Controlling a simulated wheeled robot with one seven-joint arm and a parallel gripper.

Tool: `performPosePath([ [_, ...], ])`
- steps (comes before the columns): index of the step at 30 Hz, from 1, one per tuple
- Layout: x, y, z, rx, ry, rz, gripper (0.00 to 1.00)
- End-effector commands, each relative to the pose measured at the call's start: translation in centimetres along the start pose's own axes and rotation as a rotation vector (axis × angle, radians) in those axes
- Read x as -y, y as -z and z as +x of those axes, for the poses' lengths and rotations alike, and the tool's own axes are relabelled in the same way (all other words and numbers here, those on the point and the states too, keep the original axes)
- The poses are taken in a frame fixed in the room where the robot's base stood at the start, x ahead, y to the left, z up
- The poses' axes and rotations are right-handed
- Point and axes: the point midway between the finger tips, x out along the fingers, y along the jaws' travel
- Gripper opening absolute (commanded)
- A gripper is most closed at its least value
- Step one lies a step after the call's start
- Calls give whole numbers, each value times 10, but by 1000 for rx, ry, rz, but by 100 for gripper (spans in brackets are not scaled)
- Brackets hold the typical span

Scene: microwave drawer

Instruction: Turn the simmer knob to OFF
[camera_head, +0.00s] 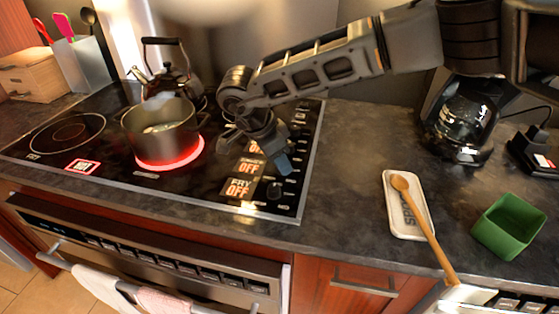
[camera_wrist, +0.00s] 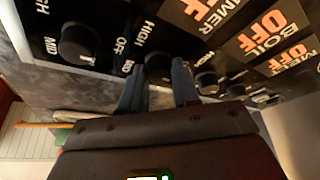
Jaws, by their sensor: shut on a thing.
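My gripper (camera_head: 281,163) reaches down to the column of knobs on the right side of the black cooktop (camera_head: 215,170). In the wrist view my blue fingers (camera_wrist: 159,70) stand on either side of a dark round knob, the simmer knob (camera_wrist: 158,64), and are shut on it. HIGH and OFF markings show beside it; its pointer cannot be made out. The simmer display (camera_head: 248,168) reads OFF in orange and also shows partly in the wrist view (camera_wrist: 222,22). In the head view my gripper hides the simmer knob.
The fry knob (camera_wrist: 80,42) and boil knob (camera_wrist: 207,80) flank the held knob closely. A pot (camera_head: 160,128) sits on a glowing red burner ring (camera_head: 170,160), with a kettle (camera_head: 170,75) behind. A spoon rest (camera_head: 408,220) with a wooden spoon and a green bowl (camera_head: 507,228) are to the right.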

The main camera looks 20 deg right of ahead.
Motion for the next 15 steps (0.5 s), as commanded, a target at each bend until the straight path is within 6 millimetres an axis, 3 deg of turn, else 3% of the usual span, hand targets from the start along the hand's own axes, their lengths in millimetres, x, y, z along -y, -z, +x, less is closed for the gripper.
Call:
performPosePath([
  [15, 0, 1, 0, -3, 39, -94, 0],
])
